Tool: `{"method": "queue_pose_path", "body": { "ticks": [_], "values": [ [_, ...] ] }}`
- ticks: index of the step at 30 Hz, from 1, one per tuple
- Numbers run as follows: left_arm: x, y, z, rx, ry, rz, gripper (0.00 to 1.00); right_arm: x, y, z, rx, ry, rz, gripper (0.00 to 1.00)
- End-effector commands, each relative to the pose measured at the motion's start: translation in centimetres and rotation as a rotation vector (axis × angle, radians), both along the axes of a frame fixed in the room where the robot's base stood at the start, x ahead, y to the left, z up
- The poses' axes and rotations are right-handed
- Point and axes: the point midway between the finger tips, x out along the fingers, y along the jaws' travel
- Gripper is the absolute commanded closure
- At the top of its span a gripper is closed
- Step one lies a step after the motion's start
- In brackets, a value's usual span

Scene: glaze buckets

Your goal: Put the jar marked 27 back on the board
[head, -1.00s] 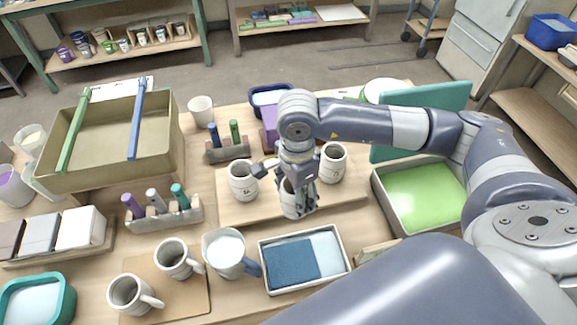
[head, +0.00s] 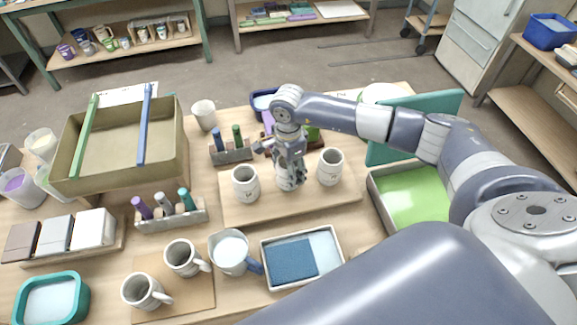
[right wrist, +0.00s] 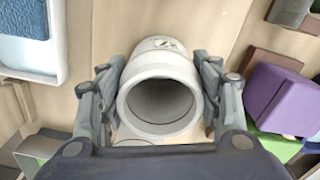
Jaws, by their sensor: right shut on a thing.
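My right gripper (head: 292,181) is shut on a pale grey-white jar (right wrist: 158,98). In the right wrist view I look into its open, empty mouth, with a finger on each side and part of a dark mark on its wall. In the head view this jar (head: 287,183) is mostly hidden by the fingers. It is upright over the wooden board (head: 272,211), between two similar marked jars, one on the left (head: 246,184) and one on the right (head: 330,167). I cannot tell whether its base touches the board. My left gripper is not in view.
A tray with a blue cloth (head: 301,257) lies in front of the board. A pitcher (head: 230,252) and two mugs stand front left. A stamp rack (head: 232,152) is behind left. A green-lined tray (head: 412,195) is at right. The board's front strip is clear.

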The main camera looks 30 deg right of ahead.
Motion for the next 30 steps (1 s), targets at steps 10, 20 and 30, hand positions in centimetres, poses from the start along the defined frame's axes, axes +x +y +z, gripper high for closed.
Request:
{"method": "queue_pose_path", "body": {
  "ticks": [10,20,30],
  "values": [
    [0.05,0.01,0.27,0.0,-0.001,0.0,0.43,0.06,0.0,-0.61,0.0,-0.003,0.001,0.75],
    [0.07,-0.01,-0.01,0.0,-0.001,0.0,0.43,-0.02,-0.01,-0.9,-0.001,-0.001,0.001,0.21],
    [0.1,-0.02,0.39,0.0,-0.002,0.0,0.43,-0.01,-0.01,-0.53,-0.001,-0.001,0.0,0.21]
  ]
}}
